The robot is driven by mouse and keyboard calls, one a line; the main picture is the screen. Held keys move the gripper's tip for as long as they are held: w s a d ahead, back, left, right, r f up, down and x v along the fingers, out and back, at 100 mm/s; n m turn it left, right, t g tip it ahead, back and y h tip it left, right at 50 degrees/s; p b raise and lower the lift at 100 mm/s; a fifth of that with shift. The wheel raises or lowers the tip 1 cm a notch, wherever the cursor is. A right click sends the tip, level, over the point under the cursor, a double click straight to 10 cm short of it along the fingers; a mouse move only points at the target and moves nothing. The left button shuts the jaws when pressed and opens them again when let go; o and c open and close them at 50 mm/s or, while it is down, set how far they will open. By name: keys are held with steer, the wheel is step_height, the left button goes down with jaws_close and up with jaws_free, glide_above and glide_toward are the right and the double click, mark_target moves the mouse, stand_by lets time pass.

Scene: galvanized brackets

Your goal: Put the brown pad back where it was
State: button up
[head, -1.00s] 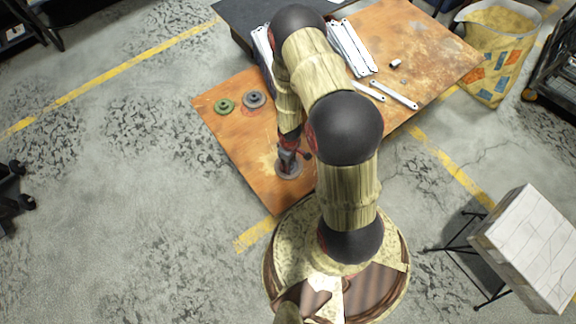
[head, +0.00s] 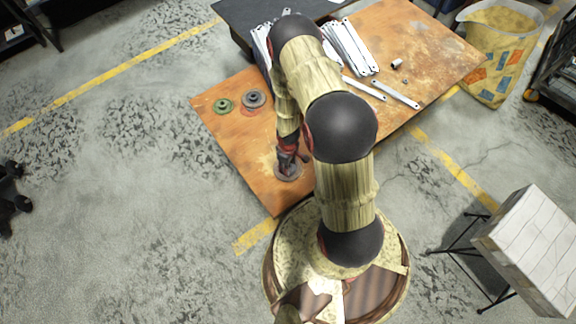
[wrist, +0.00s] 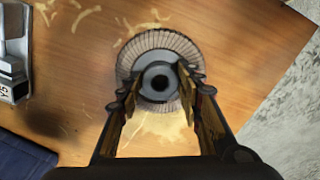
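The brown pad, a round disc with a pleated grey-brown rim and a grey hub, lies flat on the wooden table under my gripper. It shows in the head view (head: 289,176) and the wrist view (wrist: 160,42). My gripper (wrist: 160,76) points down over it, one finger on each side of the hub. The fingertips are at the hub's edges; I cannot tell whether they press on it. In the head view my gripper (head: 288,166) partly hides the pad. A green pad (head: 223,105) and a dark grey pad (head: 254,99) lie farther back; a reddish ring shows beneath the grey one.
The wooden table (head: 235,135) is clear between the pads. White metal brackets (head: 350,50) and flat strips (head: 398,95) lie at the back and right. A small metal part (head: 397,63) stands near them. A yellow bag (head: 497,60) stands beyond the table.

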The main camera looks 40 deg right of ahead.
steer(key=o, duration=0.4)
steer(key=w+a+r+m+t+h+p, duration=0.1)
steer(key=w+r+p, duration=0.1)
steer(key=r, duration=1.3)
steer(key=w+r+m+t+p, duration=0.1)
steer(key=w+r+p, duration=0.15)
steer(key=r, duration=1.25)
steer(key=w+a+r+m+t+h+p, duration=0.1)
steer(key=w+r+p, duration=0.15)
steer(key=r, duration=1.25)
steer(key=s+a+r+t, duration=0.1)
steer(key=s+a+r, duration=0.2)
steer(key=s+r, duration=0.3)
steer(key=s+a+r+m+y, duration=0.1)
steer(key=s+a+r, duration=0.2)
steer(key=s+r, duration=0.3)
steer(key=s+a+r+t+y, duration=0.1)
steer(key=s+a+r, duration=0.3)
steer(key=s+r, duration=0.3)
step_height(320, 180, up, 4)
steer(key=shift+s+r+m+t, duration=0.1)
steer(key=shift+m+t, duration=0.2)
steer(key=shift+m, duration=0.1)
